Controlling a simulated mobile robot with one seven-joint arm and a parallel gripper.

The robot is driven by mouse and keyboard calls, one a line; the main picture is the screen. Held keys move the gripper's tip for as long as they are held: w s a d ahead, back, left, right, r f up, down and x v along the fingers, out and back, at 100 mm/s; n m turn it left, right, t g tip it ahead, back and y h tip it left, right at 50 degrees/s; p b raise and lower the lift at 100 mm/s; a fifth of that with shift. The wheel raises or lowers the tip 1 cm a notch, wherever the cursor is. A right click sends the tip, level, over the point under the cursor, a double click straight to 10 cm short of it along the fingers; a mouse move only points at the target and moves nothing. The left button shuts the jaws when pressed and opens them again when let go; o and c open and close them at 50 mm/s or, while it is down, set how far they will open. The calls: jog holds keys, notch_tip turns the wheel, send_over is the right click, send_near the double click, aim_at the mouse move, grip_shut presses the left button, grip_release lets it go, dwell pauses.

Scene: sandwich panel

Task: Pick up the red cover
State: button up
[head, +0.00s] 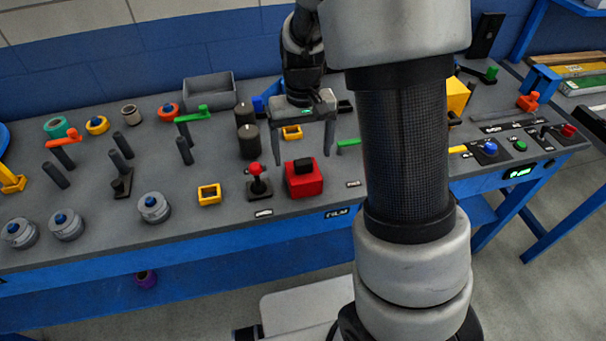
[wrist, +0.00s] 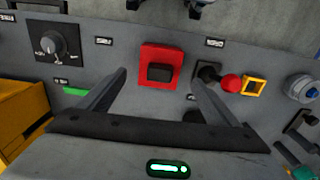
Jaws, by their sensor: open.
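The red cover (head: 304,180) is a square red block with a black grip on top, sitting on the grey panel near its front edge. In the wrist view the red cover (wrist: 161,66) lies ahead of the fingertips, roughly midway between them. My gripper (head: 304,157) is open and empty, pointing down above the panel. In the wrist view its two fingers (wrist: 157,76) are spread apart on either side of the cover's line. The head view does not make clear how high the fingertips are above the cover.
A red-knobbed joystick (head: 257,182) stands right beside the cover, on its left. A yellow square frame (head: 209,194) is further left. Dark cylinders (head: 248,140) and a green-handled lever (head: 190,115) stand behind. My arm hides part of the panel's right side.

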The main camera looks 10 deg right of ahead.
aim_at(303, 171)
notch_tip(303, 171, down, 8)
jog(key=shift+s+r+b, duration=0.1)
jog(key=shift+r+b, duration=0.1)
jog(key=shift+b, duration=0.2)
jog(key=shift+c, duration=0.2)
jog(key=c, duration=1.1)
jog(key=shift+c, duration=0.2)
jog(key=shift+r, duration=0.15)
notch_tip(303, 171, up, 10)
jog(key=shift+f+p, duration=0.1)
jog(key=shift+p, duration=0.55)
jog(key=shift+r+p, duration=0.8)
jog(key=shift+r, duration=0.25)
